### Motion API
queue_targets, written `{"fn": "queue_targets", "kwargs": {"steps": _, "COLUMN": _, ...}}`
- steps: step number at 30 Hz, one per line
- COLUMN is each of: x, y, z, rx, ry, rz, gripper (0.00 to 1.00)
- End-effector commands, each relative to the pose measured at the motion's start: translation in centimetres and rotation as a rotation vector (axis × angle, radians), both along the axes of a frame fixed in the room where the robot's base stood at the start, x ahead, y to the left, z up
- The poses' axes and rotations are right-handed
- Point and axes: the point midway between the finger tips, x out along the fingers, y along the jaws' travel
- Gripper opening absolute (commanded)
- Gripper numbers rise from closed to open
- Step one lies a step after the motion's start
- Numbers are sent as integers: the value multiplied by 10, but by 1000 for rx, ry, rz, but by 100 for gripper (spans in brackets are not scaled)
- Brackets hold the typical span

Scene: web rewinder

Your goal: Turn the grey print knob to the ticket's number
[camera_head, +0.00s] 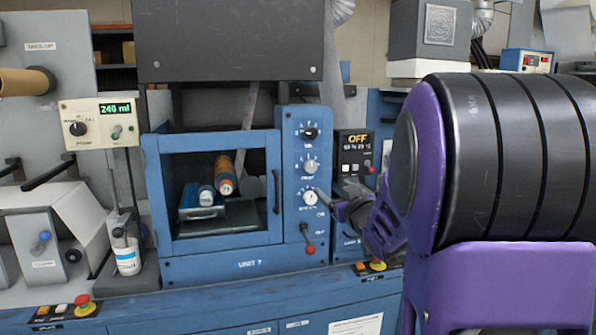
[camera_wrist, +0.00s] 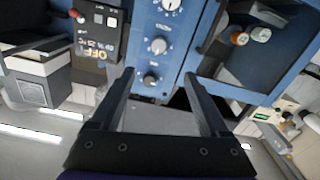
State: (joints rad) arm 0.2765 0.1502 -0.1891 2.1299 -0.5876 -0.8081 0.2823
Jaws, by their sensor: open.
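The grey print knob (camera_head: 310,167) is the middle of three dials on the blue panel, and it also shows in the wrist view (camera_wrist: 158,45). My gripper (camera_head: 327,203) is open and empty, close to the lower white dial at the panel's right side. In the wrist view the picture is upside down, and my two fingers (camera_wrist: 158,74) reach toward the panel with the black top knob (camera_wrist: 151,79) seen between their tips. The print knob shows beyond the tips, apart from them. Its pointer setting is too small to read. I cannot identify a readable ticket.
The white dial (camera_head: 310,198) sits below the print knob, and a red-tipped lever (camera_head: 309,248) hangs lower. A dark box with an OFF display (camera_head: 355,150) stands right of the panel. A framed window (camera_head: 213,240) with rollers is to the left.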

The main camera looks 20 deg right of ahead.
Motion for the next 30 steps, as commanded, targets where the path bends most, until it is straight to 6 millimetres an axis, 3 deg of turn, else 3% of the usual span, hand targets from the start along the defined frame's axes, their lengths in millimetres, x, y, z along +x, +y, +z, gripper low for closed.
{"fn": "queue_targets", "kwargs": {"steps": 5, "x": 14, "y": -2, "z": 0, "rx": 8, "ry": -3, "rz": -3, "gripper": 79}}
{"fn": "queue_targets", "kwargs": {"steps": 21, "x": 125, "y": -8, "z": 0, "rx": 4, "ry": -1, "rz": -2, "gripper": 79}}
{"fn": "queue_targets", "kwargs": {"steps": 30, "x": 165, "y": -10, "z": 0, "rx": 4, "ry": -3, "rz": -2, "gripper": 79}}
